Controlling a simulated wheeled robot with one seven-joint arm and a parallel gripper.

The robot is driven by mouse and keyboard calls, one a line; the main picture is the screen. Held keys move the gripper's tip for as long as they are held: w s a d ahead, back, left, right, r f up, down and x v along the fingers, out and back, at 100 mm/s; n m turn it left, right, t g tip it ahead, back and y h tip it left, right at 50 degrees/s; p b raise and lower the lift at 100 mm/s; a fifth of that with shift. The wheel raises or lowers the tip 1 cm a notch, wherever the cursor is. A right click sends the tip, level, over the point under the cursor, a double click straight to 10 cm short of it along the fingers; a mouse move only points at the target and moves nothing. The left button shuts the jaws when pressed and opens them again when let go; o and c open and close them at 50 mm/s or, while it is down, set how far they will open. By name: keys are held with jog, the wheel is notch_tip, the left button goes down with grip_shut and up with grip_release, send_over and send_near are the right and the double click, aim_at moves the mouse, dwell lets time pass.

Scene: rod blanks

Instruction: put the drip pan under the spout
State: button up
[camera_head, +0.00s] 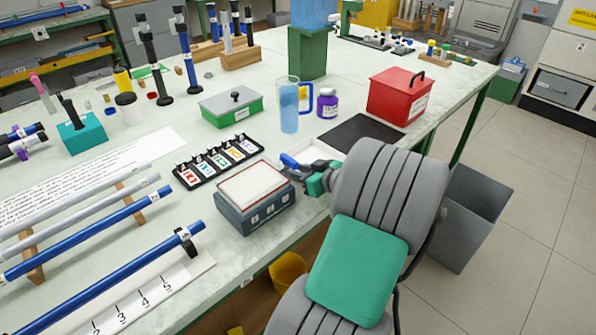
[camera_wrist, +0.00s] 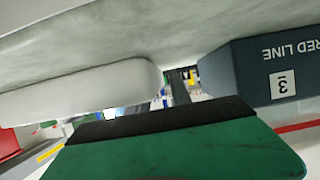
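A low white tray (camera_head: 316,151), likely the drip pan, lies on the table just behind my gripper (camera_head: 302,172), which partly hides it. In the wrist view a white rounded body (camera_wrist: 85,92), apparently the same tray, is close beside a green finger with a black edge. Whether they touch, and the gap between my fingers, cannot be told. A green stand (camera_head: 307,52) with a blue tank (camera_head: 313,12) stands at the back; no spout can be made out. A blue pitcher (camera_head: 289,105) stands in front of the stand.
A dark blue box (camera_head: 254,204) is just left of my gripper; its lettered side shows upside down in the wrist view (camera_wrist: 283,65). A purple-labelled jar (camera_head: 327,103), black mat (camera_head: 360,134), red box (camera_head: 398,97) and green-based box (camera_head: 231,107) stand around the tray.

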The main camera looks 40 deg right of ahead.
jog(key=shift+r, duration=0.2)
jog(key=v, duration=1.2)
jog(key=shift+p, duration=0.35)
